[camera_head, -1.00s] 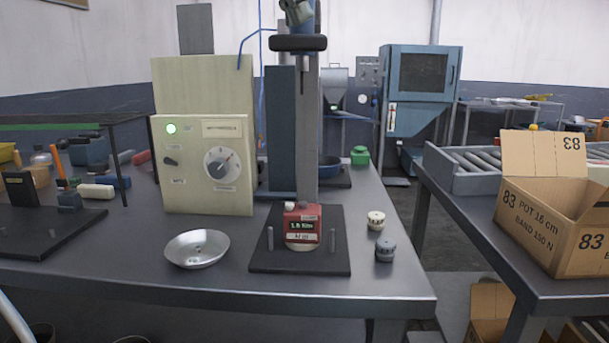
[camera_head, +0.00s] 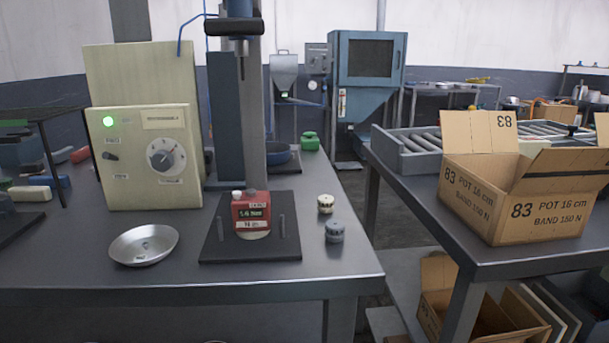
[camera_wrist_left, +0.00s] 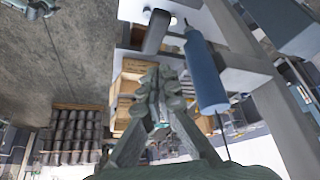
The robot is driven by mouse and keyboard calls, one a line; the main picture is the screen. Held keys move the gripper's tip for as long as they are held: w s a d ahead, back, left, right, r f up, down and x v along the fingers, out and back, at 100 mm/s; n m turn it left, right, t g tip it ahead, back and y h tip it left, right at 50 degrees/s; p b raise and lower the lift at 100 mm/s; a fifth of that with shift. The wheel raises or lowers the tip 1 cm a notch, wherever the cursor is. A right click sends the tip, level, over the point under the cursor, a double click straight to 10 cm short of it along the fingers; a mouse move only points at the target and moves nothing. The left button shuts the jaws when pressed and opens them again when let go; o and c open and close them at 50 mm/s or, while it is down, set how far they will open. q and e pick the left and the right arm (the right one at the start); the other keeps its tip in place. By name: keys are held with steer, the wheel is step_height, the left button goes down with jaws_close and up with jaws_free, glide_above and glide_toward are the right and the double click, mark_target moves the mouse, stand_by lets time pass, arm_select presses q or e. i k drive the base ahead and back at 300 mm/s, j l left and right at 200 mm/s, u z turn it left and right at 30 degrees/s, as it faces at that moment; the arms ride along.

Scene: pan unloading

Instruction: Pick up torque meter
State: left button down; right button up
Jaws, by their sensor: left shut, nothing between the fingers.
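A small red block with white labels (camera_head: 251,211), which may be the torque meter, sits upright on a black base plate (camera_head: 210,248) at the foot of a grey upright stand. Its label text is too small to read surely. No gripper is near it in the head view. My left gripper (camera_wrist_left: 155,95) shows only in the left wrist view, shut and empty, with its fingers together. The red block is not seen in that view. My right gripper is in neither view.
A metal bowl (camera_head: 144,246), a cream control box (camera_head: 149,185) and two small knobs, one cream (camera_head: 325,204) and one grey (camera_head: 335,232), stand around the plate. An open cardboard box (camera_head: 473,204) is on the right table. A floor gap separates the tables.

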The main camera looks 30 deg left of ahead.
mark_target(252, 212)
steer(key=k, duration=1.5)
